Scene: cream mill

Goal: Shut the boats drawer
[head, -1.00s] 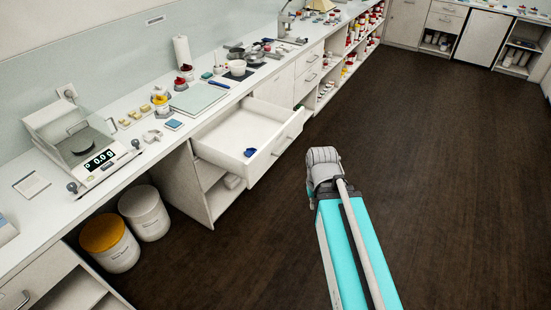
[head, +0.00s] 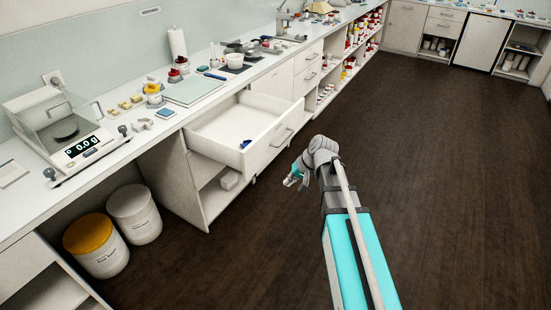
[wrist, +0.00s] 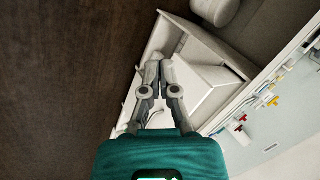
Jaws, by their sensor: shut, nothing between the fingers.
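The white boats drawer (head: 264,152) stands pulled out from the counter in the head view, with a bar handle (head: 283,138) on its front. A small blue thing (head: 245,144) is in its near front corner; the rest of its floor looks bare. My gripper (head: 290,183) is in front of the drawer, to the right of and below its front panel in the picture, apart from it. In the wrist view my gripper (wrist: 157,60) has its fingers together with nothing between them. White drawer or cabinet panels (wrist: 205,78) show behind the fingers, partly hidden by them.
The counter (head: 110,148) above carries a balance (head: 65,130), a cutting-board-like pad (head: 192,90) and jars. Two tubs (head: 95,245) (head: 135,213) stand under it. An open shelf (head: 215,195) lies below the drawer. The dark floor (head: 430,180) at right is clear.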

